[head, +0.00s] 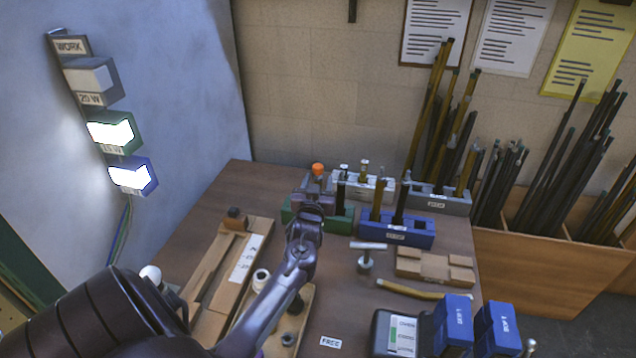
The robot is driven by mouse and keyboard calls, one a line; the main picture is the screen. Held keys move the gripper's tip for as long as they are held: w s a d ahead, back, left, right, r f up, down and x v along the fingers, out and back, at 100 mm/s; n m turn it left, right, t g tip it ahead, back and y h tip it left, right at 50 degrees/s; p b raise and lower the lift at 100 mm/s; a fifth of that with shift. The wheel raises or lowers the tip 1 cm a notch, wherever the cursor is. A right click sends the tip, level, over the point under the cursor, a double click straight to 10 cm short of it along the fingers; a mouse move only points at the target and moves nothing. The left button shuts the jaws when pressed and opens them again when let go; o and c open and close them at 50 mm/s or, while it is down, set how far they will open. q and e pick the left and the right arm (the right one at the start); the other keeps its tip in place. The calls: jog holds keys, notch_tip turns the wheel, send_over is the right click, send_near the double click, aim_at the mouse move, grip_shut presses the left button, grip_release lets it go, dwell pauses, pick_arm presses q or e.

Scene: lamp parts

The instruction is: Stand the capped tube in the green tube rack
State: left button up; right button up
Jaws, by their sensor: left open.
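An orange cap (318,169) shows just above my left gripper (314,200). The tube under it is mostly hidden by the gripper. It looks upright over the left part of the green tube rack (334,224), but its lower end is hidden, so I cannot tell how deep it sits. My left gripper is open, close around or beside the tube, with the arm reaching in from the lower left. A dark tube (341,192) stands upright in the green rack, right of the gripper. My right gripper is not in view.
A blue rack (410,236) with tubes stands right of the green one. White (375,190) and grey (450,203) racks stand behind. A T-shaped metal tool (367,254), a cardboard holder (436,266) and a cardboard tray (213,272) surround the arm. Bare wood lies around the FREE label (331,342).

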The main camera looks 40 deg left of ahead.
pick_arm(q)
jog(key=b+v, duration=0.1)
jog(key=v, duration=0.6)
jog(key=shift+s+d, duration=0.25)
jog(key=shift+s, duration=0.05)
